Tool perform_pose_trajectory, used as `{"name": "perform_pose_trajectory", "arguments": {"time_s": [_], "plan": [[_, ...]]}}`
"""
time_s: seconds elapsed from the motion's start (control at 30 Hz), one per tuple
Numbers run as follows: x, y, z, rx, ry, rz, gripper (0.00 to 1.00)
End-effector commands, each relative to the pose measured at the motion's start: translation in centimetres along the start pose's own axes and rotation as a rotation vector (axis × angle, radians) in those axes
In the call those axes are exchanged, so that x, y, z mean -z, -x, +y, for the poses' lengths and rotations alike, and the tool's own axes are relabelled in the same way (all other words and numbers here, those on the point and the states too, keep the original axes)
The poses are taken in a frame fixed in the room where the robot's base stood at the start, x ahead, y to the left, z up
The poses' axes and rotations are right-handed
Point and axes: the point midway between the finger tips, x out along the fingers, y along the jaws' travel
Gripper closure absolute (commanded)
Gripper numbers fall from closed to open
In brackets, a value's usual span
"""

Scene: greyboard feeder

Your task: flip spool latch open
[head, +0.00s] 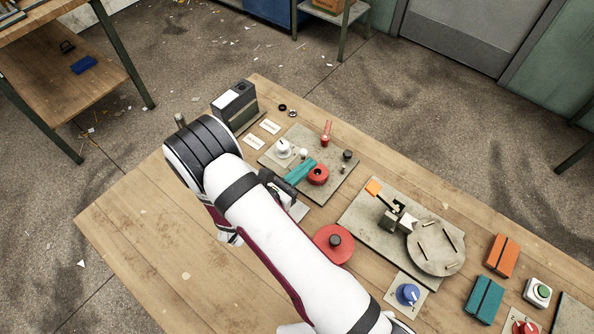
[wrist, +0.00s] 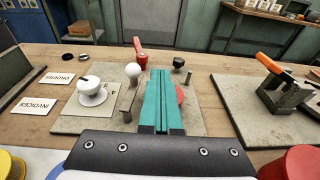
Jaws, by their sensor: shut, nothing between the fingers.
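No part is labelled as the spool latch. An orange-tipped lever (head: 374,188) on a dark bracket stands beside a round grey disc (head: 436,246) with slots, on the right-hand grey plate (head: 365,222). This lever also shows at the right of the wrist view (wrist: 270,62), raised at a tilt. My gripper (head: 311,164) has teal fingers, shut with nothing between them. It is over the left-hand grey plate (head: 334,185), left of and apart from the lever. In the wrist view the fingers (wrist: 161,75) partly hide a red round part (wrist: 181,94).
The left plate carries a white knob (head: 284,148), a white ball-topped lever (wrist: 132,72), a red lever (head: 326,130) and a black knob (head: 347,155). A red disc (head: 333,244) lies near my arm. Orange (head: 502,254) and teal (head: 485,298) blocks lie at right.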

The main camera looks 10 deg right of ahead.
Motion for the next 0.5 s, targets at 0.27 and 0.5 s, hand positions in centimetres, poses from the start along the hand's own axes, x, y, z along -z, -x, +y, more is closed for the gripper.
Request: {"name": "perform_pose_trajectory", "arguments": {"time_s": [0.27,0.5], "plan": [[-0.2,-0.9,0.3,-0.002,0.000,0.000,1.00],[-0.3,-1.6,0.8,-0.005,0.000,0.001,1.00]]}}
